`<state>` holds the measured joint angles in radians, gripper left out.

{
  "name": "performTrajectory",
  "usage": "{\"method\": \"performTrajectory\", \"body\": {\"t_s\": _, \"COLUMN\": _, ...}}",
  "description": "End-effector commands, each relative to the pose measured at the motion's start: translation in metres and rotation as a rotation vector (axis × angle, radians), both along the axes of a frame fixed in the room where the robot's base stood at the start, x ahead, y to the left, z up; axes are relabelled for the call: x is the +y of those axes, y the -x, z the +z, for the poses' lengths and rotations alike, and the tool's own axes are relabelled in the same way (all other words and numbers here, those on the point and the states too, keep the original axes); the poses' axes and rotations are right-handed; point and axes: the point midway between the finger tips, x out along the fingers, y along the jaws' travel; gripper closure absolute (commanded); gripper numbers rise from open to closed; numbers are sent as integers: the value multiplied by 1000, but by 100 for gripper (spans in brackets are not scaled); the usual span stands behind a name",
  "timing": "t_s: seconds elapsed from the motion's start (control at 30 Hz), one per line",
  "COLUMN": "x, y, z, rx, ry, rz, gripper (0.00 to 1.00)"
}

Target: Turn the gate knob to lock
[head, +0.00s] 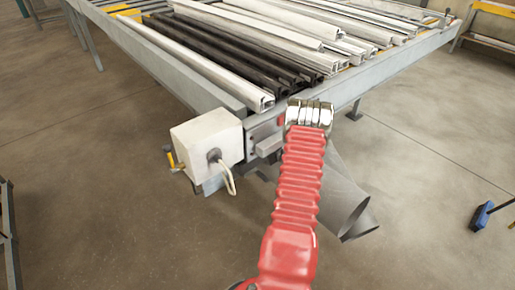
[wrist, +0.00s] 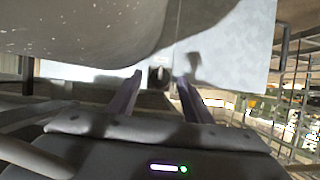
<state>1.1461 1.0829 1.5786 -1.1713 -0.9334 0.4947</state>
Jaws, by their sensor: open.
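In the head view a white box (head: 205,142) is fixed at the near corner of the bench. A dark round knob-like part (head: 214,155) is on its front face, with a pale curved strip hanging below it. I cannot tell for sure that this is the gate knob. In the wrist view my gripper (wrist: 158,78) is open, its two dark fingers apart and pointing at a pale panel (wrist: 225,45). A small dark piece shows between the fingertips; contact cannot be told. A large grey rounded shape (wrist: 90,25) hides the upper left.
White and dark profiles (head: 235,60) lie on the bench (head: 190,82). A grey duct (head: 350,205) hangs below the bench's near edge. A red ribbed part with a silver end crosses the head view's middle; it may be my arm. The floor at left is clear.

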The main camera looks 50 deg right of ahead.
Motion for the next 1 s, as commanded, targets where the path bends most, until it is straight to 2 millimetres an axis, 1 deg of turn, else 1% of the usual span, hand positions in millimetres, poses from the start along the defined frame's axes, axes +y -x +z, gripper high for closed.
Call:
{"method": "performTrajectory", "body": {"t_s": 0.5, "x": 17, "y": 81, "z": 34, "rx": -1, "ry": -1, "rz": -3, "gripper": 54}}
{"method": "performTrajectory", "body": {"t_s": 0.6, "x": 20, "y": 94, "z": 39, "rx": 0, "ry": -1, "rz": -2, "gripper": 54}}
{"method": "performTrajectory", "body": {"t_s": 0.7, "x": 23, "y": 104, "z": 43, "rx": 0, "ry": -1, "rz": 0, "gripper": 54}}
{"method": "performTrajectory", "body": {"t_s": 0.8, "x": 24, "y": 109, "z": 45, "rx": 1, "ry": -1, "rz": 1, "gripper": 54}}
{"method": "performTrajectory", "body": {"t_s": 1.0, "x": 25, "y": 110, "z": 45, "rx": 0, "ry": -1, "rz": 1, "gripper": 54}}
